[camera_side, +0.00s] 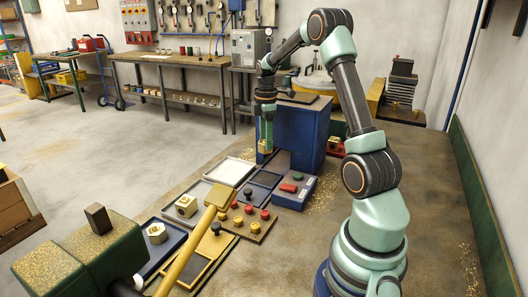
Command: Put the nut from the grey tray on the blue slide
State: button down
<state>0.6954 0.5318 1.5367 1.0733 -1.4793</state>
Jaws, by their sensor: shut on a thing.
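My gripper (265,150) hangs fingers down in front of the left side of the blue machine (308,125). It is shut on a small brass nut (265,146), held above the bench top. The grey tray (177,222) lies left of the middle and has another brass piece (186,205) with a hole in it. A blue tray (146,268) nearer the camera holds a brass hex nut (157,233). I cannot clearly make out a blue slide; the gripper partly covers the machine's left edge.
A white-lined empty tray (229,171) and a dark tray (251,195) lie below the gripper. A board (258,236) carries red, black and yellow knobs. A yellow lever (190,246) crosses the foreground.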

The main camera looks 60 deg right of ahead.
notch_tip(320, 180, down, 11)
jog(key=shift+r, duration=0.2)
dwell(0.3)
jog(key=shift+f, duration=0.15)
jog(key=shift+c, duration=1)
grip_release()
